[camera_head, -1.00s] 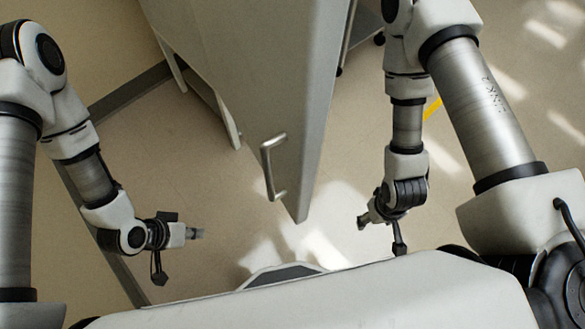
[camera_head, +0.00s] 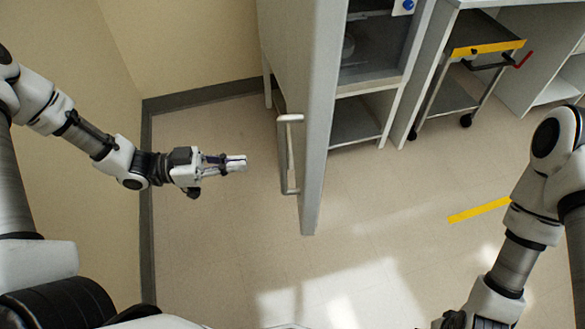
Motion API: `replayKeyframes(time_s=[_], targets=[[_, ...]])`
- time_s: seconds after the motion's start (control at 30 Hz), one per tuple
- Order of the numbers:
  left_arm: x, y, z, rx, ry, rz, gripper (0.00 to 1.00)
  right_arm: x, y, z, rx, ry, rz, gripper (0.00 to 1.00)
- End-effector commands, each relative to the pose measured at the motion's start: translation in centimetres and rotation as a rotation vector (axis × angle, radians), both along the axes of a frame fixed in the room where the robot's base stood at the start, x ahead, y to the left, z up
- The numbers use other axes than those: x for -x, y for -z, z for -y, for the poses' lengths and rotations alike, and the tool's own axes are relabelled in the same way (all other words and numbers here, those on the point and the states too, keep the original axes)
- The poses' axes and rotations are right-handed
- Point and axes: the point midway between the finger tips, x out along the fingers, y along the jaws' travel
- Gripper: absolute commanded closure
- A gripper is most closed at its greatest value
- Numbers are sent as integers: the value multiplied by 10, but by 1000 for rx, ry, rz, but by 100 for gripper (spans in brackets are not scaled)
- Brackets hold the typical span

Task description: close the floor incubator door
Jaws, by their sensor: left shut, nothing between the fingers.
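The incubator door (camera_head: 319,120) is a tall grey panel seen nearly edge-on in the head view. It stands open, jutting out from the cabinet toward me. Its bar handle (camera_head: 284,155) is on the door's left face, near the close end. The open incubator (camera_head: 412,40) is right of the door, with shelves inside showing. My left gripper (camera_head: 240,162) is shut and empty, left of the handle, pointing right at it with a gap between. My right arm comes down at the lower right; its fingers are out of the picture.
A wheeled cart (camera_head: 448,100) with a yellow-edged top stands right of the incubator, beside a white shelf unit (camera_head: 545,60). A wall with a dark baseboard (camera_head: 147,220) runs along the left. A yellow strip (camera_head: 480,210) marks the floor, which is clear in front of the door.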

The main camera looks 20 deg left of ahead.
Motion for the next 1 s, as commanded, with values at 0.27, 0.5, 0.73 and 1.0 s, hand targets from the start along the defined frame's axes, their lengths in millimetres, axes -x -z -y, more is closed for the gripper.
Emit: replayKeyframes(time_s=[0.27,0.5,0.73,1.0], targets=[[-21,13,57,-4,9,3,100,1,75,0,0,0,-1,37],[-37,6,96,-4,5,0,100,1,106,0,0,1,-2,37],[-42,1,105,-1,0,-1,100,0,109,0,0,1,-1,37],[-42,1,105,-1,0,-1,100,0,108,0,0,1,-1,37]])
